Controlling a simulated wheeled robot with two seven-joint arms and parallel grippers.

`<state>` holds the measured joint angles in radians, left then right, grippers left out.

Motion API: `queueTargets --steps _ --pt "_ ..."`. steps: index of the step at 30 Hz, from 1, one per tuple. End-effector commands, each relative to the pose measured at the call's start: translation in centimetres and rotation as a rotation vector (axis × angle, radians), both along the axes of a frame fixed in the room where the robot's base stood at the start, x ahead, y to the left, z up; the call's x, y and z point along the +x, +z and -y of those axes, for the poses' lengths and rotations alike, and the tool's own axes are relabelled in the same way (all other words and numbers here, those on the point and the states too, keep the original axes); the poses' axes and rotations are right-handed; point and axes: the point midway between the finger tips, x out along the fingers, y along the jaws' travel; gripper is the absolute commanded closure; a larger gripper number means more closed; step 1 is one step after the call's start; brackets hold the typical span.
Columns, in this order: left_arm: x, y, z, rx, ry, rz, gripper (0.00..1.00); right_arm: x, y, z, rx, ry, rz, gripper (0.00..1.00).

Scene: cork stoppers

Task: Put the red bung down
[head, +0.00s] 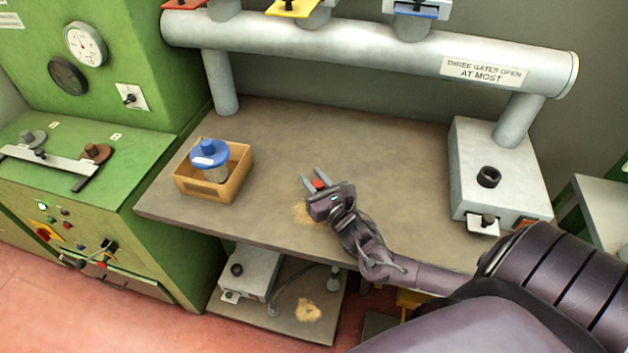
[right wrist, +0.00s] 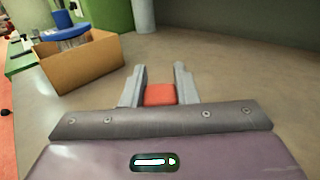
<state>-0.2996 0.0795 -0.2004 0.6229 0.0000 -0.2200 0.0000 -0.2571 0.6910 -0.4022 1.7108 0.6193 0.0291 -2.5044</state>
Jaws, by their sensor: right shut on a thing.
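The red bung (head: 319,184) is between the fingers of my right gripper (head: 316,181), over the middle of the brown bench top (head: 290,135). In the right wrist view the red bung (right wrist: 160,94) shows between the two grey fingertips of my right gripper (right wrist: 160,84), which is shut on it. I cannot tell whether the bung touches the bench top. My left gripper is not in either view.
A tan box (head: 240,172) holding a blue-topped item (head: 209,153) stands on the bench to the left. A light grey unit (head: 494,150) with a black ring stands at the right. A thick pipe (head: 370,47) crosses above the back. The bench behind the gripper is clear.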

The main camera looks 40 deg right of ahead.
Motion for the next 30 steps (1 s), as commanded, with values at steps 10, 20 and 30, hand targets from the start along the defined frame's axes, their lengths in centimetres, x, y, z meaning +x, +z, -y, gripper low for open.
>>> queueTargets --steps 10,20,30 --pt "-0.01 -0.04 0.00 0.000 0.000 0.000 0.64 0.04 -0.57 -0.01 0.000 0.001 0.002 0.96" --pt "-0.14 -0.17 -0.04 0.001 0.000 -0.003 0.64 0.03 -0.82 0.00 0.000 0.000 0.002 0.52" --pt "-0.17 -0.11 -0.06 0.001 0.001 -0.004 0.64 -0.49 -0.69 -0.04 -0.001 0.002 -0.001 0.52"
